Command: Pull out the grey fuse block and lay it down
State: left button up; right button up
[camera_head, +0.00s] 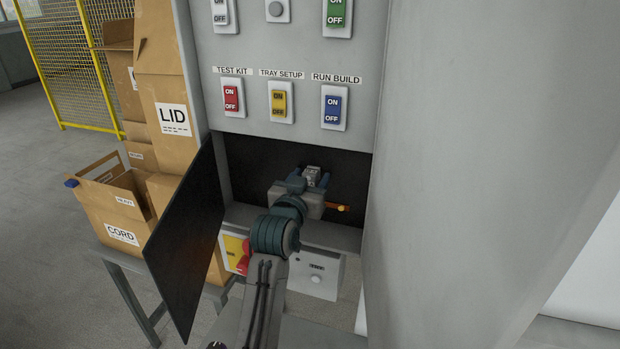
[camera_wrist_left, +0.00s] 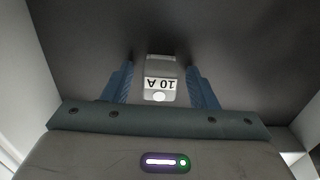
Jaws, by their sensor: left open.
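The grey fuse block (camera_head: 313,170) sits in the dark recess below the switch panel, partly hidden by my left gripper. In the left wrist view the fuse block (camera_wrist_left: 160,70) shows a white label reading 10 A, upside down, between the fingers. My left gripper (camera_head: 311,178) reaches into the recess and is open around the block. In the left wrist view the left gripper (camera_wrist_left: 161,84) has a visible gap on each side of the block. My right gripper is not in view.
A dark door (camera_head: 187,245) hangs open left of the recess. Labelled rocker switches, such as the yellow one (camera_head: 281,102), are above. An orange part (camera_head: 337,207) shows right of the gripper. Cardboard boxes (camera_head: 108,203) stand at left. A grey wall (camera_head: 480,160) fills the right.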

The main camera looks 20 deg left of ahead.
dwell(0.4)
pick_arm(q)
grip_shut()
jog(key=shift+s, duration=0.1)
jog(key=shift+s+f, duration=0.1)
jog(key=shift+s, duration=0.15)
jog(key=shift+s+a, duration=0.1)
jog(key=shift+s, duration=2.55)
